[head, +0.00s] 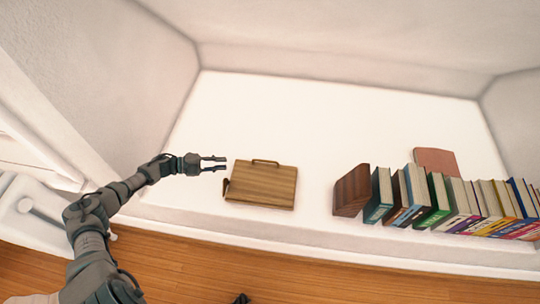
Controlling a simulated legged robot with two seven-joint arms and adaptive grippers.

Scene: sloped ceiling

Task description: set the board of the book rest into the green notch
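The book rest's wooden board (262,186) lies on the white surface, left of the books. A thin brown bar (266,161) shows at its far edge, and a small dark brown piece (226,187) at its left edge. I cannot make out a green notch. My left gripper (220,163) is open and empty, with two parallel fingers pointing right. Its tips are just left of the board's far left corner, apart from it in the picture. A small dark part (241,298) at the bottom edge may be my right gripper; its fingers cannot be made out.
A row of several books (435,203) stands to the right, with a dark brown wooden block (351,190) at its left end. A reddish-brown flat piece (437,161) is behind the books. The white surface (310,120) is clear behind the board, with walls beyond.

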